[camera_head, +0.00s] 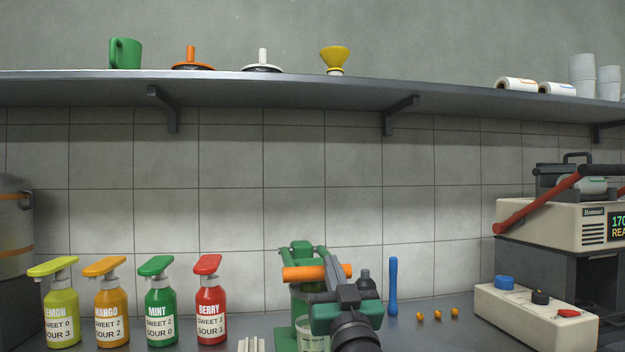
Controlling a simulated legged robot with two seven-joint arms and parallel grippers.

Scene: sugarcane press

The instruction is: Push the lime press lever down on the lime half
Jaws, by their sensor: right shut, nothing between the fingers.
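The green lime press (300,252) stands at the lower middle of the head camera view. Its lever has an orange handle (305,273) that lies crosswise near the top of the press. My right gripper (347,293) comes up from the bottom edge, in front of the right part of the press. It is shut and empty, with its tip just below the right end of the orange handle. I cannot tell if it touches the handle. The lime half is not visible. My left gripper is not in view.
Several labelled syrup bottles (160,305) stand at the left. A blue stick (393,287) and small orange balls (437,315) are right of the press. A button box (535,318) and a sealing machine (560,222) stand at the right. A shelf (270,90) runs above.

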